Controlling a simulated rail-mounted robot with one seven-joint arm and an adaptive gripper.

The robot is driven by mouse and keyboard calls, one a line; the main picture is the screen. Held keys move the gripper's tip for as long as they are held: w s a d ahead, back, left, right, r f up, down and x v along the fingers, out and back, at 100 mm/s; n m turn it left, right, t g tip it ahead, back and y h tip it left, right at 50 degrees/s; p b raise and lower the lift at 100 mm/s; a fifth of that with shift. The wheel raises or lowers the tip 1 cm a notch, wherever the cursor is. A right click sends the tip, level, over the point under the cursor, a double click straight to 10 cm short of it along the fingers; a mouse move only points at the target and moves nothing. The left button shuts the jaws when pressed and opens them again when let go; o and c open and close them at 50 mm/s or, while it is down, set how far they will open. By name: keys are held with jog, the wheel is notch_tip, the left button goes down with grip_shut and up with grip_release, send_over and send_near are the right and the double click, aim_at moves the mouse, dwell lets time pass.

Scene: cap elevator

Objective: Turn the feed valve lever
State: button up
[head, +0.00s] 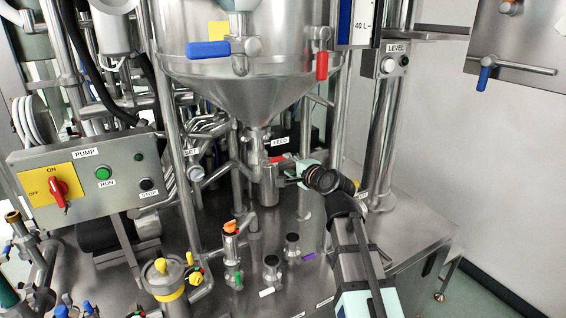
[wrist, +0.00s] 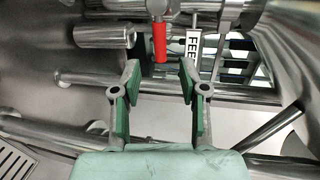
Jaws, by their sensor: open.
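The feed valve lever (head: 278,158) is a short red handle below the hopper's cone, beside the FEED label (head: 279,142). In the wrist view the red lever (wrist: 159,42) hangs down from a metal valve stem, with the FEED label (wrist: 192,48) just to its right. My gripper (wrist: 159,75) is open and empty, its green-padded fingers spread to either side of the lever's line. The lever's lower end shows just beyond the fingertips, apparently untouched. In the head view my gripper (head: 284,178) is small and partly hidden by my wrist.
The steel hopper (head: 245,75) hangs above, with a blue handle (head: 208,49) and another red handle (head: 321,66). Pipes crowd around the valve. The pump panel (head: 90,178) stands at left. Small coloured valves cover the front of the steel deck (head: 410,235); its right side is clearer.

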jog(key=v, duration=0.4)
